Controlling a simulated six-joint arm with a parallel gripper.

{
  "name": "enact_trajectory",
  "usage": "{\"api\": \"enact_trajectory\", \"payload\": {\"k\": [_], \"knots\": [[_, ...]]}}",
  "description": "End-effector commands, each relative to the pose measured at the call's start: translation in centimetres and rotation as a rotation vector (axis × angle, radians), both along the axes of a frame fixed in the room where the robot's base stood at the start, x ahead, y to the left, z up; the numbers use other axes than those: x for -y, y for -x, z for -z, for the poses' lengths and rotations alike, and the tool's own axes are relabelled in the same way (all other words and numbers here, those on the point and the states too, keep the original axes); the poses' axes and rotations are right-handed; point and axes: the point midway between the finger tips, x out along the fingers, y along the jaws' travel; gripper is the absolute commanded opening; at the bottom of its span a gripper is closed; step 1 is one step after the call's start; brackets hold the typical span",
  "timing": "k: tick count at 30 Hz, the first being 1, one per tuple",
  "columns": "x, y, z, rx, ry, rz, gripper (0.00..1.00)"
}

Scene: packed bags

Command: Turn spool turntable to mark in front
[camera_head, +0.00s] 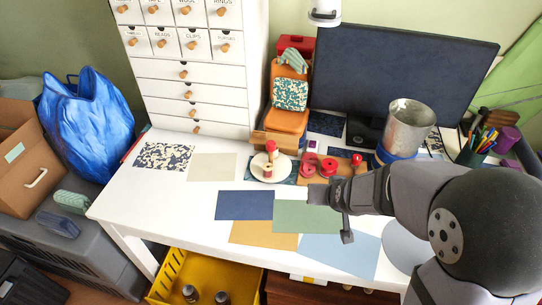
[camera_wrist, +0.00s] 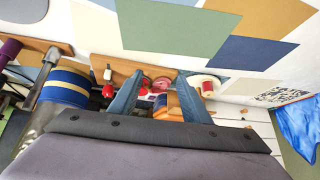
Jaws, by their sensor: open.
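The spool turntable (camera_head: 270,166) is a round cream disc on the white desk, left of a wooden board with red spools. A red-topped spool stack stands on it, and a small dark spot shows on the disc. The turntable also shows in the wrist view (camera_wrist: 207,84), just beyond one fingertip. I cannot tell which spot is the mark or which way it faces. My gripper (camera_head: 332,215) is open and empty above the coloured sheets, to the right and front of the turntable, apart from it. Its two fingers (camera_wrist: 160,75) spread in the wrist view.
The wooden board (camera_head: 309,177) with red spools stands right of the turntable. Behind are an orange chair-like stand (camera_head: 288,121), a white drawer cabinet (camera_head: 190,90) and a dark monitor (camera_head: 400,75). A metal cup (camera_head: 408,125) stands right. Flat sheets (camera_head: 244,205) cover the front.

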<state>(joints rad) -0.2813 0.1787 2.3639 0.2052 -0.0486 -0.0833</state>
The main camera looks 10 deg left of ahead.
Motion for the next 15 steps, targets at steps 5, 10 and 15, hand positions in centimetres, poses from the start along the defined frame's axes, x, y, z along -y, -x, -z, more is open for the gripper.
{"api": "enact_trajectory", "payload": {"k": [5, 10, 15], "knots": [[-6.5, -6.2, 2.7, 0.287, -0.051, -0.035, 0.43], [-11.6, -9.5, 2.9, 0.554, -0.090, -0.040, 0.43], [-15.0, -10.4, 2.6, 0.762, -0.112, -0.029, 0.43]]}}
